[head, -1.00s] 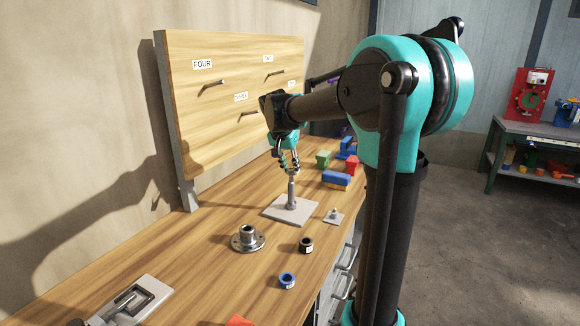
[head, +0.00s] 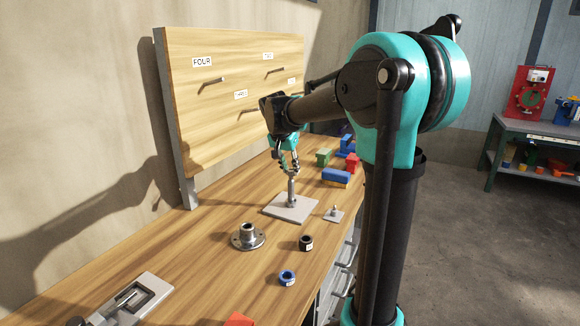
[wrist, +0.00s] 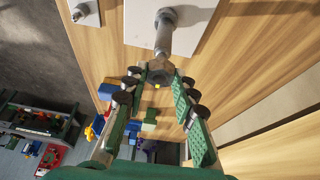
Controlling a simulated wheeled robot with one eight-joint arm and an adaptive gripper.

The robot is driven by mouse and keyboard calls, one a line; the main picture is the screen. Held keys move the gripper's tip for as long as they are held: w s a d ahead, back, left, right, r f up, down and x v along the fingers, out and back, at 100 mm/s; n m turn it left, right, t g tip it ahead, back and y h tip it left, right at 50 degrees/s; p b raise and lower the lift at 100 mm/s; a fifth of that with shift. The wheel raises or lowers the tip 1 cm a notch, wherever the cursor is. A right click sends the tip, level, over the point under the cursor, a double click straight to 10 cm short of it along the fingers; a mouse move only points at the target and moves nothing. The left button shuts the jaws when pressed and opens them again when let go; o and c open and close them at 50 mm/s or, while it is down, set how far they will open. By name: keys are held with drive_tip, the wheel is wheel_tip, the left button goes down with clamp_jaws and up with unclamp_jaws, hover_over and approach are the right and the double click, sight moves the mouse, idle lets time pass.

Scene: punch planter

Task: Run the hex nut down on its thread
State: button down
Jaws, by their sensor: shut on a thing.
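The hex nut (wrist: 160,73) is at the upper end of a grey metal post (wrist: 164,36), between my fingertips in the wrist view. In the head view the post (head: 292,192) stands upright on a square grey plate (head: 281,210) on the wooden bench. My gripper (head: 291,172) points down over the post top, and it also shows in the wrist view (wrist: 158,76) with its fingers on both sides of the nut. It is shut on the nut. The thread under the nut is hard to make out.
A small plate with a stud (head: 334,214) stands right of the post plate. A flanged metal hub (head: 247,237), a black ring (head: 306,243) and a blue ring (head: 287,277) lie nearer. Coloured blocks (head: 336,178) lie behind. A pegboard (head: 235,110) stands at the back left.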

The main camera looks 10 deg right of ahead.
drive_tip(key=shift+f, duration=0.6)
drive_tip(key=m, duration=0.2)
drive_tip(key=m+g+h, duration=0.1)
drive_tip(key=m, duration=0.2)
drive_tip(key=shift+w+a+m+g, duration=0.15)
drive_tip(key=shift+w+m+g, duration=0.1)
drive_tip(key=shift+m+g, duration=0.15)
drive_tip(key=m+g, duration=0.1)
drive_tip(key=m, duration=0.1)
drive_tip(key=m+g, duration=0.1)
drive_tip(key=m, duration=0.2)
drive_tip(key=shift+w+h, duration=0.2)
drive_tip(key=shift+h, duration=0.2)
drive_tip(key=m+g, duration=0.1)
drive_tip(key=m, duration=0.1)
drive_tip(key=m+g, duration=0.1)
drive_tip(key=m, duration=0.4)
drive_tip(key=shift+w+g+y, duration=0.25)
drive_tip(key=shift+g+y, duration=0.15)
drive_tip(key=m, duration=0.2)
drive_tip(key=m+g+y, duration=0.1)
drive_tip(key=m, duration=0.1)
drive_tip(key=m+y, duration=0.1)
drive_tip(key=m, duration=0.1)
drive_tip(key=shift+d, duration=0.25)
